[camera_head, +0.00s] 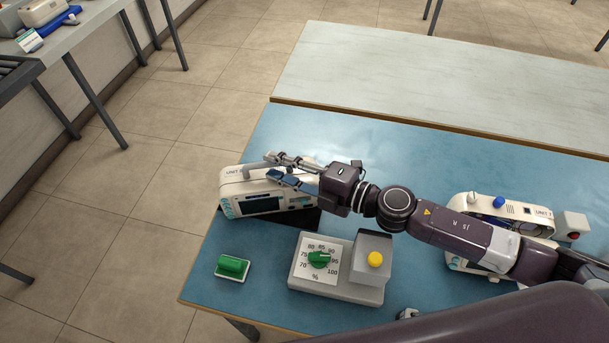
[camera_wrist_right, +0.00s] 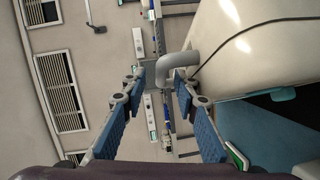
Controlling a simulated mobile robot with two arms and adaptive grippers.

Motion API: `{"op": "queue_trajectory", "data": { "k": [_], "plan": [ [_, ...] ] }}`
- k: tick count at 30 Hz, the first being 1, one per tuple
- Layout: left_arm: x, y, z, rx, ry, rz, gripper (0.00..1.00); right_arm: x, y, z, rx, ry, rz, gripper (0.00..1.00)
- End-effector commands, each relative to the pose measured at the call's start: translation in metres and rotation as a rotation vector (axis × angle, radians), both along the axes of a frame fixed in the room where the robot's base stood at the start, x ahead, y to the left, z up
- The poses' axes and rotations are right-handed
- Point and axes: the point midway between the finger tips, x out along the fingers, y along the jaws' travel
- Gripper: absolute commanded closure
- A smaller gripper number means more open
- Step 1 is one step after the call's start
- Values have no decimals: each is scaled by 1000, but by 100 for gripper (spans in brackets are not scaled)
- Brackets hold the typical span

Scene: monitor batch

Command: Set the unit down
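The white unit (camera_head: 238,207) with a dark screen and teal buttons is at the left end of the blue table (camera_head: 215,270). A grey carry handle rises from its top. My right gripper (camera_head: 268,167) reaches it from the right, with its fingers at the handle. In the right wrist view, the two blue-padded fingers (camera_wrist_right: 160,77) are spread apart, with the bent grey handle (camera_wrist_right: 178,62) at their tips. The unit's white body (camera_wrist_right: 260,45) fills the upper right there. The unit's underside is partly hidden, so its contact with the table is unclear. My left gripper is not seen.
Another white unit (camera_head: 510,213) stands at right, partly behind my arm. The back of the blue table is clear.

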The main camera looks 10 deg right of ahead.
Motion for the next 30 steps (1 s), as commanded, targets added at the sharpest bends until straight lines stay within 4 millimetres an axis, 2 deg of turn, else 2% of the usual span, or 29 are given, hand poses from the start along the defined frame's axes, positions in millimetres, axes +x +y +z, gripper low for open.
{"op": "queue_trajectory", "data": {
  "k": [1, 6, 12, 19, 30],
  "plan": [
    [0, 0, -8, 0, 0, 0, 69, -8, -11, -5, -2, 3, -2, 72],
    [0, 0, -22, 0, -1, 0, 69, -30, -39, 0, -2, 3, -3, 72],
    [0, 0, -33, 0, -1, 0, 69, -46, -59, 5, 1, 2, -2, 72],
    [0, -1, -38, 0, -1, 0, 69, -54, -69, 10, 1, 1, 0, 72],
    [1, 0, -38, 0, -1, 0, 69, -54, -70, 12, 1, -1, 0, 72]
  ]
}}
